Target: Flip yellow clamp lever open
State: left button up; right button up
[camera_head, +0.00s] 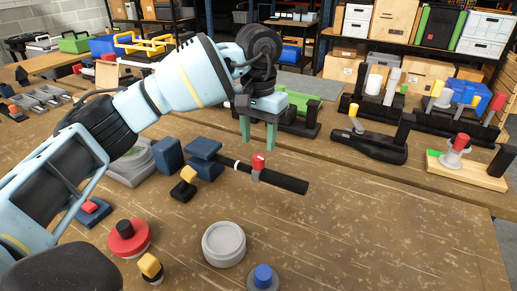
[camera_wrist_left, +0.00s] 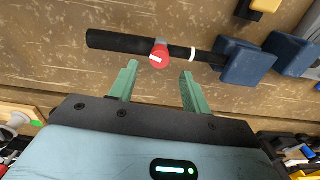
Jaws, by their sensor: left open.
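My left gripper (camera_head: 257,140) points down with its two green fingers apart and empty. In the head view it hangs just behind a black bar (camera_head: 285,181) that carries a red piece (camera_head: 258,162). In the left wrist view the gripper (camera_wrist_left: 160,72) faces the bar (camera_wrist_left: 120,41), and the red piece (camera_wrist_left: 158,54) lies beyond the gap between the fingertips. A yellow piece (camera_head: 188,174) tops a small dark block left of the bar; it shows partly at the top of the left wrist view (camera_wrist_left: 265,5). I cannot tell which yellow piece is the clamp lever. My right gripper is not in view.
Blue blocks (camera_head: 204,148) stand at the bar's left end. A grey round part (camera_head: 224,244), a red round part (camera_head: 128,238) and another yellow piece (camera_head: 149,265) are nearer. A black stand with a yellow knob (camera_head: 356,111) is farther right. The right front tabletop is clear.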

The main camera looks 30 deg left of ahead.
aim_at(187, 173)
jog(key=k, duration=1)
